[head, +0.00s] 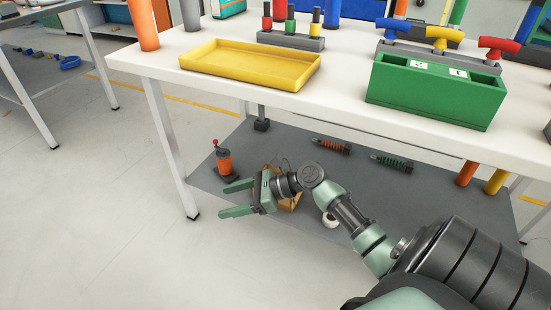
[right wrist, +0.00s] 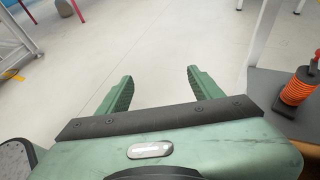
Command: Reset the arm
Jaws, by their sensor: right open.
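My right arm reaches in from the lower right in the head view. Its green gripper (head: 236,199) is open and empty, in front of the table's lower shelf and below the tabletop. The right wrist view shows its two fingers (right wrist: 160,88) spread apart with only floor beyond them. My left gripper is not in view.
The white table (head: 340,110) holds a yellow tray (head: 250,65), a green box (head: 435,92) and a grey rack (head: 290,40). On its grey lower shelf (head: 345,175) stands an orange pump-like object (head: 224,162). Clear floor (head: 90,220) lies to the left.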

